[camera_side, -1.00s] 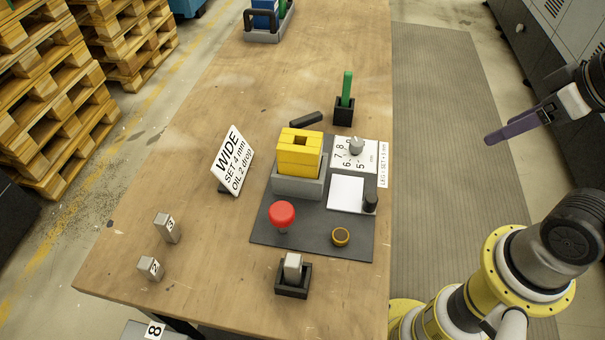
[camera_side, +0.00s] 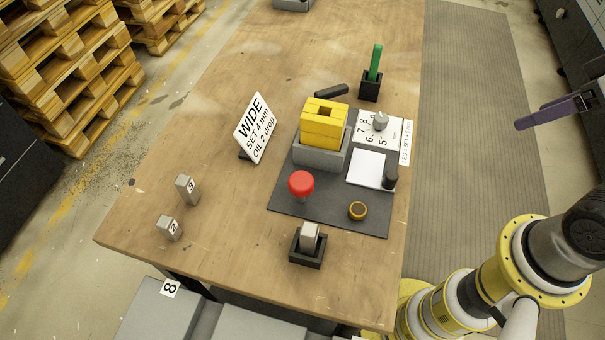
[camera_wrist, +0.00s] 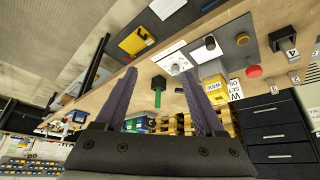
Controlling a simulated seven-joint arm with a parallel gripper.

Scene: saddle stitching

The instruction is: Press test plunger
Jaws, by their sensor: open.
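The red plunger knob (camera_side: 301,184) stands upright on the dark mat (camera_side: 333,209), in front of the yellow block stack (camera_side: 324,124) and its grey base (camera_side: 318,153). It also shows in the wrist view (camera_wrist: 253,71). My gripper (camera_side: 518,125) is at the right edge of the side view, off the table and well apart from the plunger. In the wrist view its two purple fingers (camera_wrist: 162,88) are spread wide with nothing between them.
A dial (camera_side: 380,121), a brass-rimmed button (camera_side: 357,211) and a white pad (camera_side: 370,168) share the mat. A green stick (camera_side: 375,62) stands in a black holder behind. A tilted sign (camera_side: 254,128) and small numbered blocks (camera_side: 187,189) stand left. The table's left front is mostly clear.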

